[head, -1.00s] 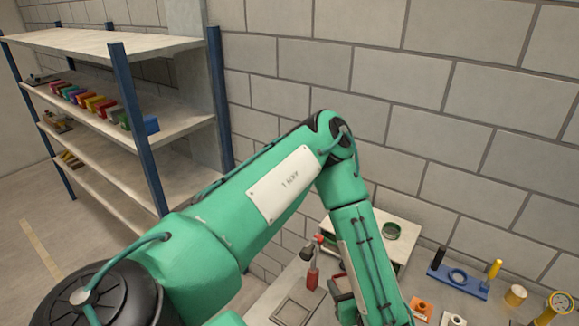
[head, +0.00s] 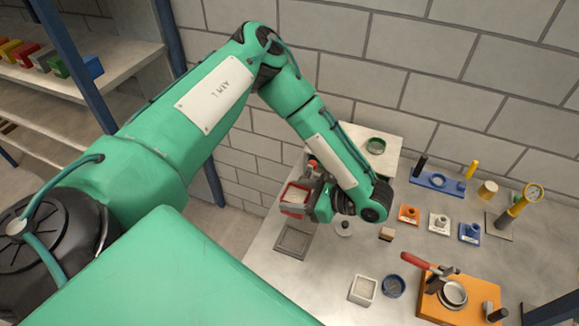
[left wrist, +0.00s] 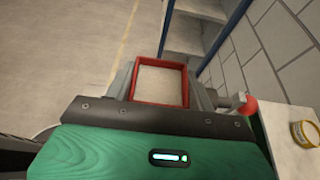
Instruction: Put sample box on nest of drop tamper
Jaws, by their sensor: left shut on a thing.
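A square box with red walls and pale sand-like fill, apparently the sample box (head: 293,209), is held by my left gripper (head: 305,203) above the left part of the grey table. In the left wrist view the box (left wrist: 159,103) sits between the fingers of the gripper (left wrist: 163,92), its open top showing. Just behind it stands a device with a red knob (head: 312,165), perhaps the drop tamper; my gripper and the box hide most of it. The red knob also shows in the left wrist view (left wrist: 249,106). A flat square grey frame (head: 279,247) lies on the table below the box. My right gripper is out of view.
An orange device with a red lever (head: 457,314), a blue base with posts (head: 425,183), a gauge post (head: 515,207) and small coloured blocks stand to the right.

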